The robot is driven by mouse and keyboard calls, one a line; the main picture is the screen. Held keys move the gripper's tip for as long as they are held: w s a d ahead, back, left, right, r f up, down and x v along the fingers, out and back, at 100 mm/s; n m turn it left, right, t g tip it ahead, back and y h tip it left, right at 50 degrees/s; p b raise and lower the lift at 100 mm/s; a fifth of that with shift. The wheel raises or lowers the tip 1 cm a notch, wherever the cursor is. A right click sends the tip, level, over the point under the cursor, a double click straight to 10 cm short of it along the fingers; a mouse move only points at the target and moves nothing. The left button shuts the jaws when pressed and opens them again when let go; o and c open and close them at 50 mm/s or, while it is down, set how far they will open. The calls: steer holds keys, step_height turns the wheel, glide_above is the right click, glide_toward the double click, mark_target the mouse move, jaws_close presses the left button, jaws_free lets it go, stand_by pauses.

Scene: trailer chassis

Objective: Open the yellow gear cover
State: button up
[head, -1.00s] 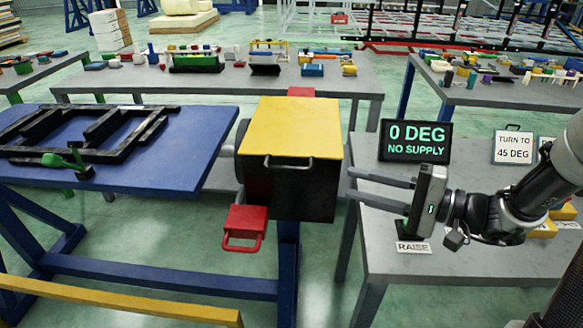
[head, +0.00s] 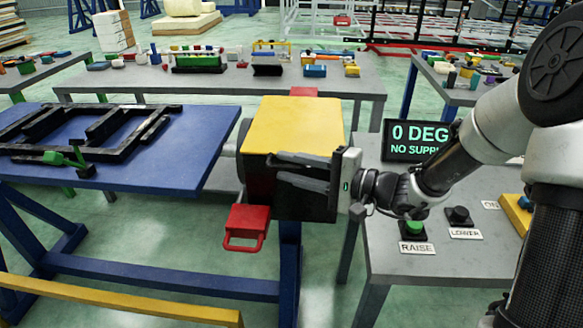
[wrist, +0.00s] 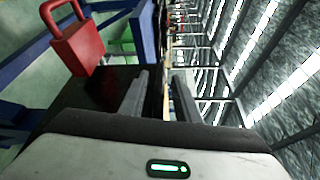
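The yellow gear cover (head: 295,125) lies flat and closed on top of a black box (head: 262,200) at the right end of the blue bench. My gripper (head: 277,167) is in front of the box, just below the cover's front edge, with its fingers pointing left. The fingers are apart, and the wrist view also shows a gap between them (wrist: 160,80). The cover's grey handle is hidden behind the fingers in the head view. I cannot tell whether the fingers touch it or surround it.
A red padlock-shaped block (head: 245,227) hangs at the box's lower left. A grey table (head: 425,270) on the right holds RAISE and LOWER buttons and a sign (head: 415,140) reading "0 DEG NO SUPPLY". Black frames (head: 90,140) lie on the blue bench (head: 190,155).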

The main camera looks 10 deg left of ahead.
jaws_close()
steer(key=shift+r, duration=0.1)
